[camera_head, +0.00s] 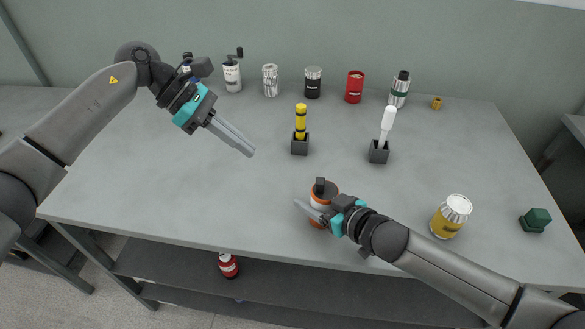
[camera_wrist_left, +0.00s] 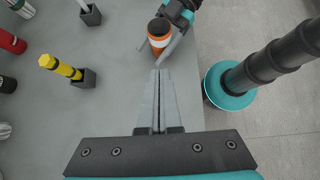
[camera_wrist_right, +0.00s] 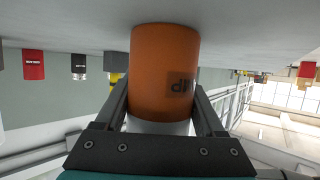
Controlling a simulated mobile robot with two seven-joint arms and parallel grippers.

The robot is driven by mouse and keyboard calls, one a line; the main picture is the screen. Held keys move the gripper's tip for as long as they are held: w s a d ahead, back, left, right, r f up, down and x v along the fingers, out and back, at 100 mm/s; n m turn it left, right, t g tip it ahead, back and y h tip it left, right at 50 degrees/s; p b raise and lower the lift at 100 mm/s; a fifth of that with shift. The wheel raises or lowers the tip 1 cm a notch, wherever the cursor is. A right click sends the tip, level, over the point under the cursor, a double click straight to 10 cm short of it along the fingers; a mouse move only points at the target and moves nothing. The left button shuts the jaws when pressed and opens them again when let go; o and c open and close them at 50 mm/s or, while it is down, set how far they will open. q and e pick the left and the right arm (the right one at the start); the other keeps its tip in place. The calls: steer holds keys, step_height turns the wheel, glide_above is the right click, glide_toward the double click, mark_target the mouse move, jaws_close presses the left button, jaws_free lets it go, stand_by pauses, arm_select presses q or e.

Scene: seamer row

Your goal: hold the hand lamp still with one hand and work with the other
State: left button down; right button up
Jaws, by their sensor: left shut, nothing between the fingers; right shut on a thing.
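An orange and white cylinder (camera_head: 321,199) with a black top stands near the table's front edge. It is most likely the hand lamp, though I cannot be sure. My right gripper (camera_head: 313,208) is shut around its body; the right wrist view shows the orange wall (camera_wrist_right: 163,65) between the two fingers, with part of some dark lettering. The cylinder also shows in the left wrist view (camera_wrist_left: 160,34). My left gripper (camera_head: 251,152) is shut and empty, above the table to the left of the cylinder. Its fingers (camera_wrist_left: 159,75) lie together.
A yellow stick (camera_head: 300,120) and a white-headed tool (camera_head: 387,124) stand in dark holders mid-table. Several cans and bottles, including a red can (camera_head: 354,87), line the back. A yellow jar (camera_head: 450,216) and green block (camera_head: 536,219) are right. The table's left part is clear.

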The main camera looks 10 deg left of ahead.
mark_target(321, 181)
arm_select(q)
steer(key=shift+d+r+x, duration=0.35)
steer(key=shift+x, duration=1.8)
steer(key=shift+d+r+x, duration=0.35)
steer(key=shift+x, duration=1.75)
steer(key=shift+d+r+x, duration=0.3)
steer(key=shift+x, duration=1.85)
steer(key=shift+d, duration=1.65)
